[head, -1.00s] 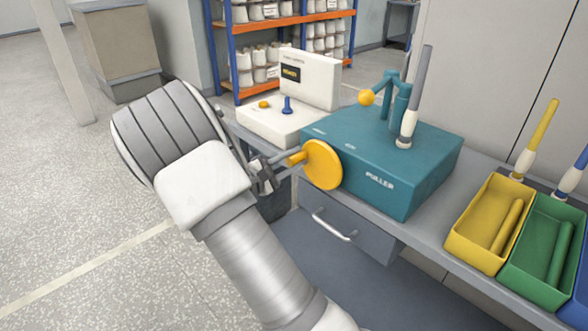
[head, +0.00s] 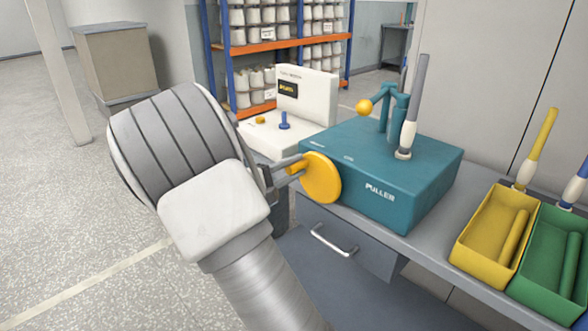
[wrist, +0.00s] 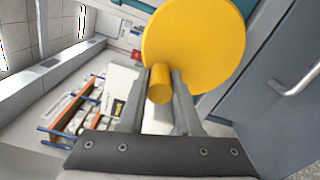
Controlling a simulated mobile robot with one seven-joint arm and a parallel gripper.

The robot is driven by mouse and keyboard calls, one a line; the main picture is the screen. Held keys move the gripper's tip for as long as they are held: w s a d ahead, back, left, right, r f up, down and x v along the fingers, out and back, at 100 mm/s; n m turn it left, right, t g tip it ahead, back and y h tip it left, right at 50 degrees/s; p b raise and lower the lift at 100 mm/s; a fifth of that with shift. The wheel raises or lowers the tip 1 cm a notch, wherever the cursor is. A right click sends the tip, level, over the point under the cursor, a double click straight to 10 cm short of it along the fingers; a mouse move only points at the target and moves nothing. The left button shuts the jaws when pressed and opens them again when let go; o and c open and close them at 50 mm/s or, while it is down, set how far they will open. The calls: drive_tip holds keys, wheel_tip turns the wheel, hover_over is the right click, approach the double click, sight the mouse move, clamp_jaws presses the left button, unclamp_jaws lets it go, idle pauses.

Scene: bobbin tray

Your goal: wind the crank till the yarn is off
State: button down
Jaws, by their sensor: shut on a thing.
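The crank is a yellow disc (head: 321,178) with a yellow handle (head: 294,167), on the left face of the teal puller box (head: 385,205). In the wrist view the disc (wrist: 195,42) is large and the handle (wrist: 159,85) sits between the two fingers. My gripper (wrist: 160,88) is shut on the handle; in the head view my wrist hides most of the fingers. A grey spindle with a white yarn bobbin (head: 408,135) at its foot stands tilted on top of the puller, beside a teal post with a yellow ball (head: 363,106). The yarn strand itself cannot be made out.
A white machine (head: 308,90) with a small display and two knobs stands behind the puller. Yellow (head: 465,245) and green (head: 520,275) trays lie at the right. A drawer handle (head: 332,240) projects from the bench front. The floor at left is clear.

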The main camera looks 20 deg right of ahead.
drive_tip(key=c, duration=0.6)
unclamp_jaws()
drive_tip(key=shift+a, duration=0.1)
drive_tip(key=p+v, duration=0.3)
drive_tip(key=v, duration=1.4)
drive_tip(key=shift+a+p, duration=0.15)
drive_tip(key=shift+p, duration=0.15)
drive_tip(key=shift+s, duration=0.1)
